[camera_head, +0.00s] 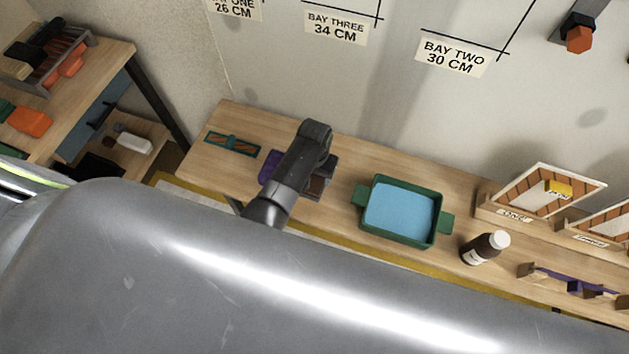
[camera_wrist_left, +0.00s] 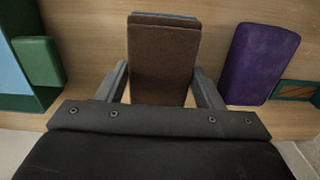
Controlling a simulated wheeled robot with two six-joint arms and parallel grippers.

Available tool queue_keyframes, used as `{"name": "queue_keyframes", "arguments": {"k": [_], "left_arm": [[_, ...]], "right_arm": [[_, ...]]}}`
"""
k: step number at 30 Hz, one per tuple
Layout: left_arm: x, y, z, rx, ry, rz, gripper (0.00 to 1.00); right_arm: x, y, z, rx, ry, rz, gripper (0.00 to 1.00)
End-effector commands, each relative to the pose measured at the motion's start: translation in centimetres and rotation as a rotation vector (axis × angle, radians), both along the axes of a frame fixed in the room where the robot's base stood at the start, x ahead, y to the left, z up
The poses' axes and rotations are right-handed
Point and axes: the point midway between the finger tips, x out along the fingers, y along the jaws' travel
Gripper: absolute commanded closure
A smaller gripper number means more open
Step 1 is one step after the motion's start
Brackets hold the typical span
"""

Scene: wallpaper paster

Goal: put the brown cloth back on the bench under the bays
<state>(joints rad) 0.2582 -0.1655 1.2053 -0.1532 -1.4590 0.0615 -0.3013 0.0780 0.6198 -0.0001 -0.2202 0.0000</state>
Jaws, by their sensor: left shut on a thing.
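The brown cloth (camera_wrist_left: 163,62) is a folded block between the two fingers of my left gripper (camera_wrist_left: 160,85) in the left wrist view, with a blue-grey strip at its far edge. My left gripper is shut on it, low over the bench (camera_head: 210,160). In the head view, part of the brown cloth (camera_head: 318,187) shows beside the gripper, and the wrist hides the rest. I cannot tell whether the cloth touches the bench. My right gripper is not in view.
A purple block (camera_wrist_left: 262,64) lies close beside the cloth. A green tray of blue liquid (camera_head: 400,212) stands to its right, then a brown bottle (camera_head: 484,248). A teal-framed strip (camera_head: 232,143) lies at the left. Bay labels (camera_head: 336,27) are on the wall.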

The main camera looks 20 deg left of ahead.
Motion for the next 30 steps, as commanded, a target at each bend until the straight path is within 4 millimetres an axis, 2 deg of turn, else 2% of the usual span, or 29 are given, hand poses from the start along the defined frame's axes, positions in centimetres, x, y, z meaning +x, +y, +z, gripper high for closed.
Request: {"name": "queue_keyframes", "arguments": {"k": [1, 6, 17, 18, 22, 30], "left_arm": [[0.0, 0.0, -1.0, 0.000, 0.000, 0.000, 0.63], [0.0, 0.0, -2.8, 0.000, 0.001, 0.000, 0.63], [0.0, 0.0, -3.0, 0.000, 0.001, 0.000, 0.63], [0.0, 0.0, -3.0, 0.000, 0.001, 0.000, 0.35], [0.0, 0.0, -3.0, 0.000, 0.001, 0.000, 0.18], [0.0, 0.0, -3.0, 0.000, 0.001, 0.000, 0.17]], "right_arm": [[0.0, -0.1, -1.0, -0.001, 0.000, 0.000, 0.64], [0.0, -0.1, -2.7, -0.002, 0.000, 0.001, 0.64], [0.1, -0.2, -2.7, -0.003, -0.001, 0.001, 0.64], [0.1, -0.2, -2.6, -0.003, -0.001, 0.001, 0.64], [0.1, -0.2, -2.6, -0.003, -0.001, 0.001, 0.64], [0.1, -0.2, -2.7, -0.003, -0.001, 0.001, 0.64]]}}
